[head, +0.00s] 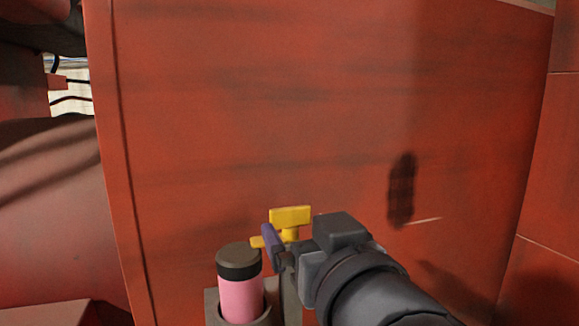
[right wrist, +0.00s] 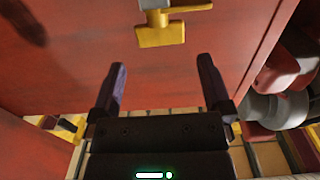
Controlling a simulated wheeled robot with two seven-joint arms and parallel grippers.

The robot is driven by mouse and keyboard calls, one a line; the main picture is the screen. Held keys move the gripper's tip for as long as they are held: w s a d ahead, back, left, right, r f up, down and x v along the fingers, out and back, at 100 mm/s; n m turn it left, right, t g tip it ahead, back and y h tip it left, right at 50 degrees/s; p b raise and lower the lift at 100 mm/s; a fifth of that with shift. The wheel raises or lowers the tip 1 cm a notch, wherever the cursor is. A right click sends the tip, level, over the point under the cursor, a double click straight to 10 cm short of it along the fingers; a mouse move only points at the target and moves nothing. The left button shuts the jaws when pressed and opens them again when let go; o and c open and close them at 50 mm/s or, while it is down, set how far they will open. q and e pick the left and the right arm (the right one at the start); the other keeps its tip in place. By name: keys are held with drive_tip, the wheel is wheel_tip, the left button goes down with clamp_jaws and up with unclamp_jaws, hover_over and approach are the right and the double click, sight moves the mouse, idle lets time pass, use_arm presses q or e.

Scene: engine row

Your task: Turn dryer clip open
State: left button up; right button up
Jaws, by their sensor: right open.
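The yellow clip (head: 290,216) stands at the foot of the red panel in the head view. In the right wrist view, the yellow clip (right wrist: 160,35) shows a broad tab and a thin arm reaching right, under a grey mount (right wrist: 153,4). My right gripper (right wrist: 163,80) is open, its two dark purple fingers apart with nothing between them. The clip lies beyond the fingertips, between their lines and apart from them in that view. In the head view my right gripper (head: 273,243) overlaps the clip's lower part, and one finger is hard to make out. My left gripper is out of view.
A pink canister (head: 240,298) with a dark cap stands in a grey holder just left of my right gripper. The large red panel (head: 270,110) rises behind the clip. Red walls stand at the right. Grey and red machine parts (right wrist: 275,100) show at the right in the wrist view.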

sight(292, 214)
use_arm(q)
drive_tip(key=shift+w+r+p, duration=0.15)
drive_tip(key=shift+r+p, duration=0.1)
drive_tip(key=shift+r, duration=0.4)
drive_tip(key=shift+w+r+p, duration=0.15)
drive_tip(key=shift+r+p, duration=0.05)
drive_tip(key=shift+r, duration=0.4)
use_arm(e)
drive_tip(key=x, duration=0.6)
drive_tip(key=shift+f, duration=0.1)
drive_tip(key=shift+c, duration=0.3)
